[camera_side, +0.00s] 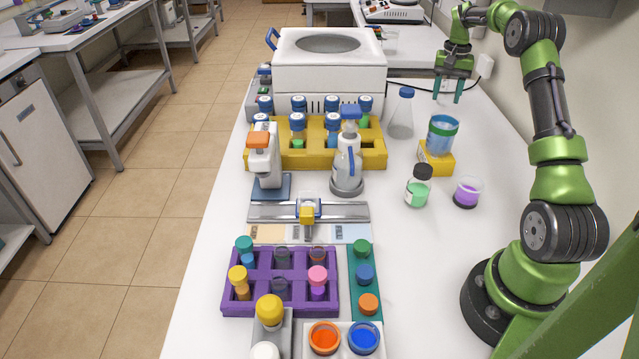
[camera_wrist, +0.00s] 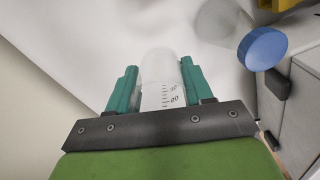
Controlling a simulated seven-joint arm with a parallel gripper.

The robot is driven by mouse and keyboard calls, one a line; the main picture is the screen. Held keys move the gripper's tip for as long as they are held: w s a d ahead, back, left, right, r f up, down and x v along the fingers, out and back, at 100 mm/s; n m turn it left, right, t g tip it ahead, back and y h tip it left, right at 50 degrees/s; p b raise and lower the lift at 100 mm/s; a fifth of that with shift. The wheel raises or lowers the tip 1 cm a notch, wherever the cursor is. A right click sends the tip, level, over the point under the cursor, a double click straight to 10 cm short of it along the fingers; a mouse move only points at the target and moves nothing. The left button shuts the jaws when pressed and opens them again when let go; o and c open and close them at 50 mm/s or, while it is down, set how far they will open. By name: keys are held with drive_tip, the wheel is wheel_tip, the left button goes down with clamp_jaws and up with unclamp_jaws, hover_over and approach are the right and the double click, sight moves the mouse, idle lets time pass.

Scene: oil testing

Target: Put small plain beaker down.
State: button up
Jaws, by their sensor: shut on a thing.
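My gripper (camera_side: 449,92) is at the back right of the white bench, fingers pointing down. In the wrist view its teal fingers (camera_wrist: 160,84) are shut on the sides of a clear, plain small beaker (camera_wrist: 161,94) with dark graduation marks. The beaker looks empty. In the side view the clear beaker hardly shows between the fingers, and I cannot tell whether its base touches the bench.
A clear conical flask (camera_side: 401,118) with a blue cap stands left of my gripper. A white machine (camera_side: 325,75) stands left. Bench (camera_side: 490,135) below right is clear.

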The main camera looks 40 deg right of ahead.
drive_tip(key=shift+s+d+f, duration=0.1)
drive_tip(key=shift+d+f, duration=0.15)
drive_tip(key=shift+f, duration=1.55)
drive_tip(key=shift+s+d+f, duration=0.15)
drive_tip(key=shift+d+f, duration=0.05)
drive_tip(key=shift+f, duration=1.6)
drive_tip(key=shift+s+d+f, duration=0.1)
drive_tip(key=shift+d+f, duration=0.15)
drive_tip(key=shift+f, duration=1.55)
drive_tip(key=shift+f, duration=0.1)
drive_tip(key=o, duration=1.1)
